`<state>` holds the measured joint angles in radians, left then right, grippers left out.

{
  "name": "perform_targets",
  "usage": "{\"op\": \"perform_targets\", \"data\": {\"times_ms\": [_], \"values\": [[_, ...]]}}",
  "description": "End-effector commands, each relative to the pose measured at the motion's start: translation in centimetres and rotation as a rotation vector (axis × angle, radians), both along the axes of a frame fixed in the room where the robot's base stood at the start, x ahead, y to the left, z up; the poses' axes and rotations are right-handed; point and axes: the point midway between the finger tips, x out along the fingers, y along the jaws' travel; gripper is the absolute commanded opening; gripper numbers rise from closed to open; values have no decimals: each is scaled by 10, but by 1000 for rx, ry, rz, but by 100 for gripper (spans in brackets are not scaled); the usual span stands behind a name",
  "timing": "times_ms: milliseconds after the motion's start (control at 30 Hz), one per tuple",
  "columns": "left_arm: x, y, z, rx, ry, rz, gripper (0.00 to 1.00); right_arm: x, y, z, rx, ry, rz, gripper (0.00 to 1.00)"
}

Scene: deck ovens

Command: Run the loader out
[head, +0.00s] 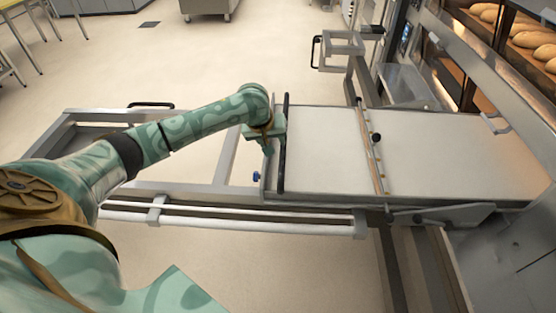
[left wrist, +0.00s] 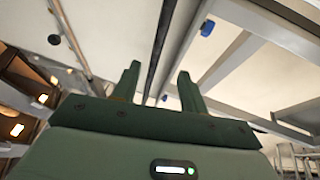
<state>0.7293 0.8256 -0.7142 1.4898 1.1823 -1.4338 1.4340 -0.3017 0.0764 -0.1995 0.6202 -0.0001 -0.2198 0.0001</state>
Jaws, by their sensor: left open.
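The loader (head: 330,150) is a flat pale belt in a metal frame, and its far right end reaches the oven front. A long dark bar (head: 285,125) stands across the belt's left end; it also shows in the left wrist view (left wrist: 161,38). My left gripper (head: 274,146) is at this bar, reaching in from the left. In the left wrist view its two green fingers (left wrist: 158,78) are apart, with the bar running between them in the picture. I cannot tell whether they touch it. My right gripper is out of view.
The deck oven (head: 447,45) with loaves (head: 535,40) stands at the right. A wooden crosspiece with a black knob (head: 376,138) spans the belt. Rails (head: 250,222) run along the near side. A blue knob (head: 256,177) is left of the bar. Open floor (head: 240,60) lies behind.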

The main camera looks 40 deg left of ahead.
Motion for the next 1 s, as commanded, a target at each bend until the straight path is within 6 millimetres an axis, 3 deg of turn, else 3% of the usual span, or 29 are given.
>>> {"op": "perform_targets", "data": {"times_ms": [33, 200, 500, 667, 1000], "values": [[4, 0, -18, -1, 5, 2, 43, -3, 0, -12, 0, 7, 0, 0], [23, 2, -63, -1, 7, 1, 43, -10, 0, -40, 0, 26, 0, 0], [50, 5, -119, 1, 4, 0, 43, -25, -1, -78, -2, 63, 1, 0], [57, 6, -129, 1, 1, -2, 43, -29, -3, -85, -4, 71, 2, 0], [59, 6, -129, 1, -1, -2, 43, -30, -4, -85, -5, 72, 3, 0]]}}
